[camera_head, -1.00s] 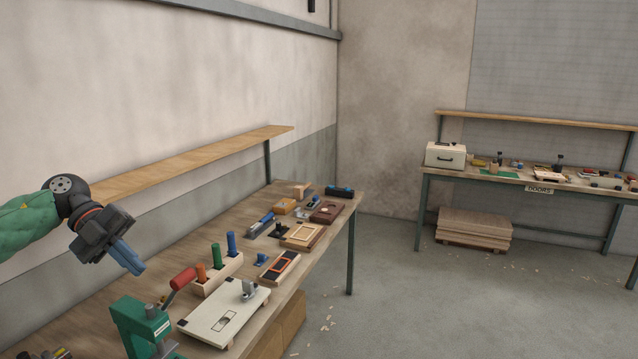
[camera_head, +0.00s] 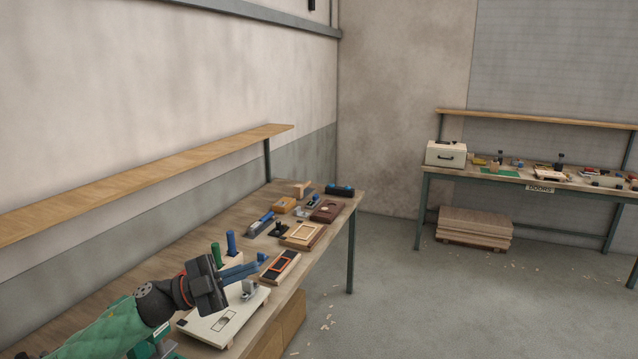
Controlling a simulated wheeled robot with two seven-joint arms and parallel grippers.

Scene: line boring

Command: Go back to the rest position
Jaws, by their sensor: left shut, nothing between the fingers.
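My left gripper (camera_head: 258,264) comes in from the lower left on a green-sleeved arm. Its blue fingers are shut with nothing between them. They point right, in front of the workbench (camera_head: 160,244) top as seen here, close to a small blue piece in the picture. The gripper hides part of a wooden block with upright blue and green handles (camera_head: 231,243). A pale board with a metal clamp (camera_head: 222,324) lies below the gripper in the picture. My right gripper is not in view.
A green press (camera_head: 150,348) is mostly hidden behind my left arm. Small trays, frames and tools, including a dark orange-edged tray (camera_head: 281,267), crowd the far bench end. A wooden shelf (camera_head: 150,183) runs along the wall. Open floor (camera_head: 400,300) lies to the right.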

